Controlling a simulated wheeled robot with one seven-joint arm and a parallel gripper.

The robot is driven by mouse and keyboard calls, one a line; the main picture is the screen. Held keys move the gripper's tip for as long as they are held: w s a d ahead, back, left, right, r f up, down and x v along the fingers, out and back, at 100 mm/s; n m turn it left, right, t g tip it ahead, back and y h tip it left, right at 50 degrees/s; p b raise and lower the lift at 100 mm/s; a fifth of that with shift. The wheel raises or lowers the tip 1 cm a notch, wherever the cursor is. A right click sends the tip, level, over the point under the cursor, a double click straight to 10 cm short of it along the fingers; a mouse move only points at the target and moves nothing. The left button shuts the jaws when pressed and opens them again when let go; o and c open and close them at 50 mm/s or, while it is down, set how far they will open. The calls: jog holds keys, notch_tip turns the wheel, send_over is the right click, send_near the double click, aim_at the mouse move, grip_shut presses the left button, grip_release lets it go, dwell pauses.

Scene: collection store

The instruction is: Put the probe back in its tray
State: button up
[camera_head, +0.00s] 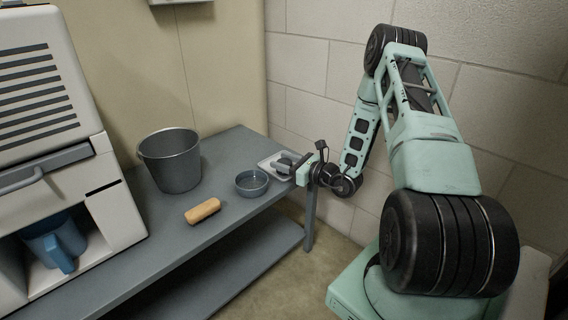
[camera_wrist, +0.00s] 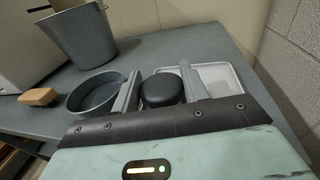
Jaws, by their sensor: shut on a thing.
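My gripper (camera_head: 284,162) is at the right end of the grey table, over or beside a small white tray (camera_head: 266,164). In the wrist view, my gripper (camera_wrist: 160,88) is shut on a dark, rounded thing, which I take to be the probe (camera_wrist: 162,90). The white tray (camera_wrist: 232,78) shows just beyond and to the right of it, partly hidden by the right finger. I cannot tell whether the probe touches the tray or the table. The lower part of the probe is hidden by the gripper body.
A round grey dish (camera_head: 252,183) stands close left of my gripper. A grey bucket (camera_head: 171,160) and a tan block (camera_head: 203,211) are farther left on the table (camera_head: 150,235). A white machine (camera_head: 60,130) holding a blue jug (camera_head: 55,243) stands at the far left. A block wall is behind.

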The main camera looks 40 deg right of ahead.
jog(key=shift+f, duration=0.15)
jog(key=o, duration=1.1)
